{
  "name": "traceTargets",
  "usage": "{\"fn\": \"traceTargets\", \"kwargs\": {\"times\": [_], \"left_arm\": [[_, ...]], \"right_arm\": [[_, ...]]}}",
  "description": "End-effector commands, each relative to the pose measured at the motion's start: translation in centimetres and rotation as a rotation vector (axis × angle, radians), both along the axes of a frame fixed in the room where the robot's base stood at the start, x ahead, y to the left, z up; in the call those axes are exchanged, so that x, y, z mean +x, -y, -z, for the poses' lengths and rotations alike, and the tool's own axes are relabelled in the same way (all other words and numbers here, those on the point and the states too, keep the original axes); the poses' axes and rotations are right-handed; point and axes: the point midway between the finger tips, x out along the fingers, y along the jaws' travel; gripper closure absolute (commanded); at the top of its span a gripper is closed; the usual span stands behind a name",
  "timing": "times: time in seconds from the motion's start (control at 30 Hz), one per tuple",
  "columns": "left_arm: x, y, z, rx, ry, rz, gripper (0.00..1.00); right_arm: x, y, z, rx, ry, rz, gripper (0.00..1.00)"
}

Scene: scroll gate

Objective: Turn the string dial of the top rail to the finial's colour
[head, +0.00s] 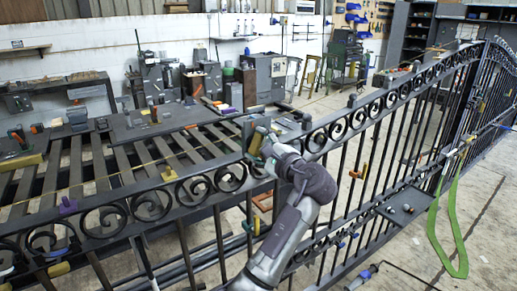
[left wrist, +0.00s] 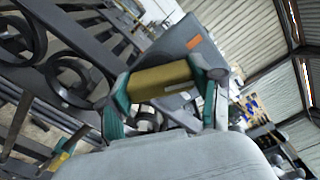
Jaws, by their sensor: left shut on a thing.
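The black scroll gate's top rail (head: 150,193) runs diagonally across the head view, with a row of scrolls below it. My left gripper (head: 262,139) is at this rail, just left of centre. In the left wrist view, the teal fingers of my left gripper (left wrist: 160,92) are shut on a yellow-gold block (left wrist: 158,80). A grey box with an orange mark (left wrist: 178,50) is right behind the block. I cannot tell whether the block is the string dial, and I cannot make out a finial or its colour. My right gripper is not in view.
A purple clip (head: 67,207) and a yellow clip (head: 168,173) sit along the rail to the left. A dark tray (head: 403,206) and a hanging green strap (head: 436,238) are at the right.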

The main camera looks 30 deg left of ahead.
Motion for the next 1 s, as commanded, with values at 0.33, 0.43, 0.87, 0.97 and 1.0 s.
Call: {"fn": "traceTargets", "kwargs": {"times": [0.33, 0.43, 0.87, 0.97, 1.0], "left_arm": [[0.0, 0.1, 0.3, -0.110, 0.260, 0.000, 0.70], [0.0, 0.0, 0.3, -0.134, 0.316, -0.001, 0.70], [0.0, 0.0, 0.2, -0.184, 0.437, 0.000, 0.70], [0.0, 0.0, 0.2, -0.186, 0.442, 0.000, 0.70], [0.0, 0.0, 0.2, -0.186, 0.442, 0.000, 0.70]], "right_arm": [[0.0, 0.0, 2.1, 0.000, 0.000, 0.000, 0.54], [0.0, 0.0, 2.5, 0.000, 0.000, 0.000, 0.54], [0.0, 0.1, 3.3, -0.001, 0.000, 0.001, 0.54], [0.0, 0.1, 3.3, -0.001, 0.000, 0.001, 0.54], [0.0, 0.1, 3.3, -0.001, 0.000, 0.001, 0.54]]}}
